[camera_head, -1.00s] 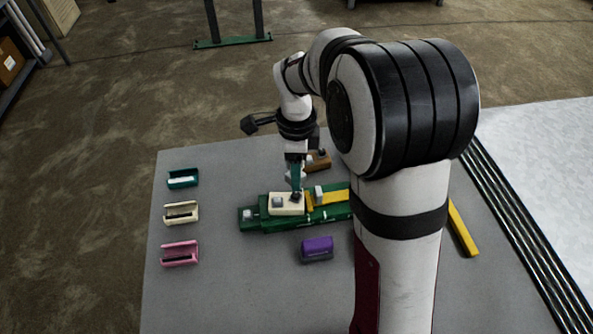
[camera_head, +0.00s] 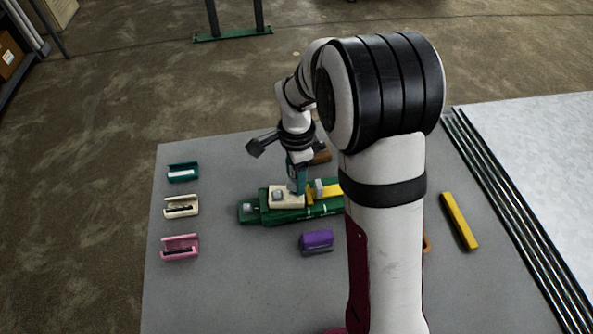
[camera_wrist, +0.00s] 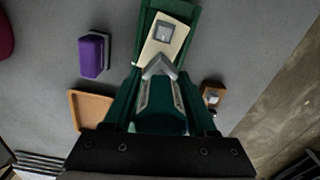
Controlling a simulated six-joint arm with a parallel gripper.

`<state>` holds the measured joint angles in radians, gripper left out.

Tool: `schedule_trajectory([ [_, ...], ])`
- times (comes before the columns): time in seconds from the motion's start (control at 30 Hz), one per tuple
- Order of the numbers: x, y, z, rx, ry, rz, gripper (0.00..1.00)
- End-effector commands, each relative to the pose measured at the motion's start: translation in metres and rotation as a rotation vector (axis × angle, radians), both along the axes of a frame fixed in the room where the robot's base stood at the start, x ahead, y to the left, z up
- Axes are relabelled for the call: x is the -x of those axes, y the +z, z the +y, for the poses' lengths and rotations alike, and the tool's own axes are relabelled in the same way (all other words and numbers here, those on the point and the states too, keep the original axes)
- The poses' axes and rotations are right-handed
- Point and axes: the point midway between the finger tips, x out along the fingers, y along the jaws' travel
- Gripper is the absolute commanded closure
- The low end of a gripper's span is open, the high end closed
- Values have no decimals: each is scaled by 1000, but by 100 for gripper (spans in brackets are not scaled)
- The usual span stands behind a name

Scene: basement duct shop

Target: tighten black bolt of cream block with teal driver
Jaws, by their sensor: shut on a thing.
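My gripper (camera_wrist: 160,108) is shut on the teal driver (camera_wrist: 162,122), which also shows below the wrist in the head view (camera_head: 298,176). The driver points down at the right end of the cream block (camera_head: 284,197). The cream block also shows in the wrist view (camera_wrist: 176,38), with a grey square piece (camera_wrist: 163,32) on top. A grey angled piece (camera_wrist: 160,66) shows at the driver's far end, over the block. I cannot make out the black bolt; the driver covers that end. The block sits on a green fixture (camera_head: 262,217).
A purple block (camera_head: 316,240) stands in front, a brown block (camera_head: 321,157) behind. Teal (camera_head: 183,172), cream (camera_head: 181,206) and pink (camera_head: 180,247) holders stand left. A yellow bar (camera_head: 459,221) lies right.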

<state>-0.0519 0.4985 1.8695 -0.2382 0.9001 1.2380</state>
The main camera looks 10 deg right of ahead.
Motion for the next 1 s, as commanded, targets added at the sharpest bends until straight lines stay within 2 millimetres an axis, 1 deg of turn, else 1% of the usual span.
schedule_trajectory([
  [0.37,0,0,0,0,0,0,98],
  [1.0,0,-9,0,0,0,0,98],
])
